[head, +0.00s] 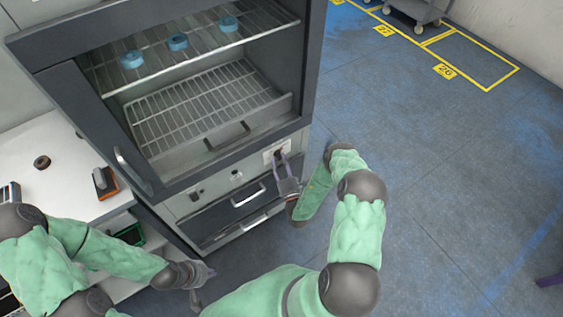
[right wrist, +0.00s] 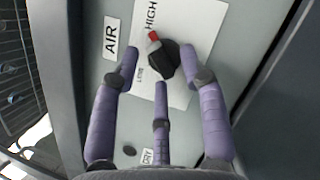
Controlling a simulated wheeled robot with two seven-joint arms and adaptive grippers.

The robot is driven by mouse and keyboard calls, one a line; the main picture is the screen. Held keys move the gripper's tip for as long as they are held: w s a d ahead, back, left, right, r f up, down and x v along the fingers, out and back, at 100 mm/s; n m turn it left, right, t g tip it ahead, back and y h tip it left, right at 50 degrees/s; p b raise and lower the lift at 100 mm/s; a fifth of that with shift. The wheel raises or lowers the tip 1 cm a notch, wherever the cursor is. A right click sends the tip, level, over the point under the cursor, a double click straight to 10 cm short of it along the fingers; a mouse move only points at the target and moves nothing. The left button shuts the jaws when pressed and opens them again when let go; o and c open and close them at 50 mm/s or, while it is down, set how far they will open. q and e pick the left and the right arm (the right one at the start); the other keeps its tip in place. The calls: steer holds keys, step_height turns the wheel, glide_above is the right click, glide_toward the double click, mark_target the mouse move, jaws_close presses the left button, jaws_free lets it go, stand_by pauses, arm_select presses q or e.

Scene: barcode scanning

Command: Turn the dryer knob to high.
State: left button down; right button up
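The dryer (head: 215,110) is a dark-framed cabinet with wire shelves, and its control panel (head: 235,175) runs below the shelves. The black knob (right wrist: 165,62) with a red-tipped pointer sits on a white label in the right wrist view. The red tip points up and left, close to the word HIGH (right wrist: 150,14); LOW is printed lower on the left. My right gripper (right wrist: 163,55) has its fingers spread around the knob, with visible gaps at both sides. It also shows at the panel's right end in the head view (head: 281,158). My left gripper (head: 204,277) hangs low, away from the panel; its finger opening is unclear.
Several blue round items, one of them here (head: 177,41), lie on the dryer's upper shelf. A white table (head: 50,150) at left holds a dark ring and an orange-black scanner (head: 104,182). Drawer handles (head: 248,195) project below the panel. The floor at right is open.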

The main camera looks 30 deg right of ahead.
steer(key=v, duration=1.2)
stand_by(0.4)
steer(key=shift+a, duration=0.1)
stand_by(0.4)
